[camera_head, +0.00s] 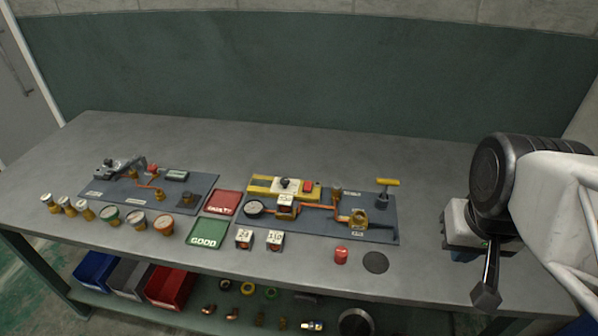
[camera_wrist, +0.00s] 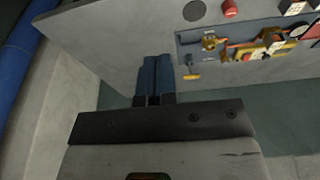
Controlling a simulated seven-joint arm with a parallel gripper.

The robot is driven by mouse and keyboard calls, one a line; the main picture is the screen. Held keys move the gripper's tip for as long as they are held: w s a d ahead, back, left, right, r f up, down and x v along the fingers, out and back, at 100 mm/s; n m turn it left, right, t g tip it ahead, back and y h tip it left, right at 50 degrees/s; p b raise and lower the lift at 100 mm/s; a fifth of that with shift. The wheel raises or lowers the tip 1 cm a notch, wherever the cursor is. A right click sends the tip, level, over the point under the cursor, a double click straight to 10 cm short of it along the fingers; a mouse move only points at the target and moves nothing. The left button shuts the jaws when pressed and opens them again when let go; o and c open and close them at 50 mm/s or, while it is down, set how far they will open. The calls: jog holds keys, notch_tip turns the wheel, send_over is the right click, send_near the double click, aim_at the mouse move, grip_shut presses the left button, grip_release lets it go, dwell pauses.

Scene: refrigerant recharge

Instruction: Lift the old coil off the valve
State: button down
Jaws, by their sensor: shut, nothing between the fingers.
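The old coil (camera_head: 286,201) is a small pale block with a dark top. It sits on the valve's brass-coloured piping on the right-hand dark board (camera_head: 330,232). In the wrist view the coil (camera_wrist: 275,44) shows small near the right side. My gripper (camera_head: 465,257) is at the right of the table, well away from the coil. In the wrist view its two blue fingers (camera_wrist: 154,78) are together, with nothing between them. The valve stem under the coil is hidden.
Two loose coils (camera_head: 244,238) (camera_head: 275,240) stand in front of the board. A red tray (camera_head: 222,202) and a green tray (camera_head: 207,232) lie left of it. A yellow T-handle (camera_head: 387,183) rises at its right end. A red cylinder (camera_head: 341,255) stands near the front edge. The table's right part is clear.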

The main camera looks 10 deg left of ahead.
jog(key=c, duration=1.8)
grip_release()
jog(key=shift+c, duration=0.2)
jog(key=o, duration=1.3)
jog(key=shift+w, duration=0.15)
jog(key=n+g, duration=0.3)
jog(key=n, duration=1.5)
send_over(285, 199)
jog(key=f, duration=1.4)
jog(key=shift+d, duration=0.35)
jog(key=shift+a+f, duration=0.2)
jog(key=shift+a, duration=0.15)
jog(key=shift+f, duration=0.1)
